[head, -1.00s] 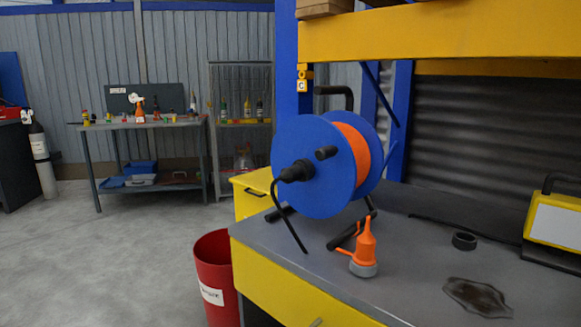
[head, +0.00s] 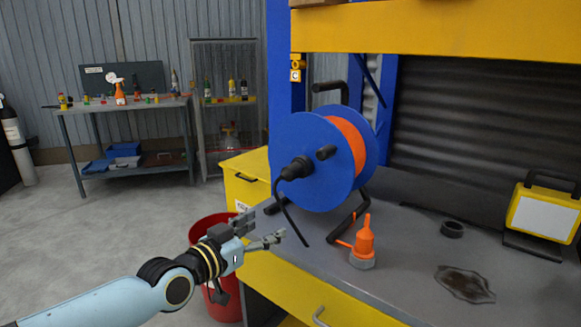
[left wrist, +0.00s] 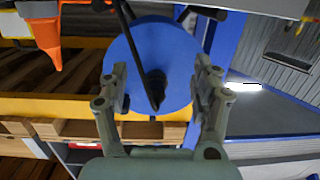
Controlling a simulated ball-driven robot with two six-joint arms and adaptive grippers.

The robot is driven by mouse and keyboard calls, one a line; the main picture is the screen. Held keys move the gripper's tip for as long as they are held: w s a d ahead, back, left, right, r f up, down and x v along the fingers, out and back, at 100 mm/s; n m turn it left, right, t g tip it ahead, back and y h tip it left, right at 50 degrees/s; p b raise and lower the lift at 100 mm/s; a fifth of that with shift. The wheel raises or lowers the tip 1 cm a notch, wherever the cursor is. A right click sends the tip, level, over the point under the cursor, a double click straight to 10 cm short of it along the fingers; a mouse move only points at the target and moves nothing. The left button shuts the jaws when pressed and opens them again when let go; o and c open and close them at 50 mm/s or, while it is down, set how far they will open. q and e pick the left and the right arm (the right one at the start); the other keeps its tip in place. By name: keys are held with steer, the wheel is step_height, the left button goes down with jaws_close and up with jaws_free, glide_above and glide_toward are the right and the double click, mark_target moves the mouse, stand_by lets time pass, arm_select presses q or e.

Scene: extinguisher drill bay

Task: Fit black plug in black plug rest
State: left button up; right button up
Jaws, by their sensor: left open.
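The black plug (head: 297,169) is at the blue face of the cable reel (head: 318,190), with its black cable hanging down to the bench. I cannot make out a separate black plug rest; any holder behind the plug is hidden. My left gripper (head: 266,226) is open and empty, below and left of the plug, near the bench's front corner and apart from the reel. In the left wrist view, which is upside down, the plug (left wrist: 155,83) shows between the open fingers, farther off, against the blue disc. My right gripper is not in view.
An orange oil can (head: 364,242) stands on the bench in front of the reel. A black ring (head: 452,229), a dark stain (head: 465,284) and a yellow lamp (head: 541,214) are farther right. A red bin (head: 213,228) stands on the floor behind my left arm.

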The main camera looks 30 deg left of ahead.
arm_select(q)
steer(key=m+t+h+p, duration=0.1)
steer(key=p, duration=0.1)
glide_toward(286, 177)
steer(key=w, duration=0.3)
steer(key=shift+d+r, duration=0.1)
steer(key=shift+r, duration=0.05)
steer(key=w+b, duration=0.2)
steer(key=w, duration=0.1)
steer(key=w+b, duration=0.2)
steer(key=w, duration=0.2)
steer(key=shift+w+d+f, duration=0.2)
steer(key=shift+w+d, duration=0.05)
steer(key=shift+w, duration=0.05)
steer(key=shift+w+r+b, duration=0.15)
steer(key=shift+w+b, duration=0.35)
steer(key=shift+w, duration=0.2)
steer(key=shift+c, duration=0.5)
